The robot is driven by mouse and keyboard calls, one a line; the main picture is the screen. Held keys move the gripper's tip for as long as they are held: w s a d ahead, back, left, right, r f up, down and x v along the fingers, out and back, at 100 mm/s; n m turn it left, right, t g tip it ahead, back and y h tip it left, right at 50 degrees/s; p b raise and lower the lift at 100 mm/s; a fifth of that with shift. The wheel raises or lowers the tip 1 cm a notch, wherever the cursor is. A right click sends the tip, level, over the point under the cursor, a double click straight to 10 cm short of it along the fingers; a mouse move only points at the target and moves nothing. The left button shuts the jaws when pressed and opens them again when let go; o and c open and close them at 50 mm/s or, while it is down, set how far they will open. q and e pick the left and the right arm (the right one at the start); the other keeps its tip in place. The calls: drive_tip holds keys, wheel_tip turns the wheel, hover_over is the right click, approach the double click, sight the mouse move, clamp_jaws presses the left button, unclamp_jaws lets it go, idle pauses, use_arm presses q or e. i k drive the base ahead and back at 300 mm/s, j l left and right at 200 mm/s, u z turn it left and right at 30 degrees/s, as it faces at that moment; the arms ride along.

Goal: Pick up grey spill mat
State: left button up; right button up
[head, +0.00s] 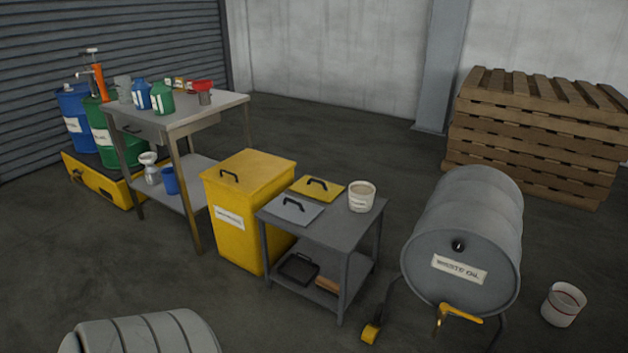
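A flat grey square with a black handle on top, which looks like the grey spill mat (290,213), lies on the left front part of the top of a low grey table (343,228). A similar yellow square with a black handle (327,188) lies just behind it, to the right. Neither of my grippers is in view, and nothing touches the grey mat.
A white tub (361,196) stands on the same table; a black tray (297,270) is on its lower shelf. A yellow bin (240,230) stands close at left. A waste oil drum (465,230) with a yellow tap is at right.

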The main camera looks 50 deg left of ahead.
sight(300, 212)
drive_tip(key=u, duration=1.75)
drive_tip(key=i+l+z, duration=0.15)
drive_tip(key=i+j, duration=0.05)
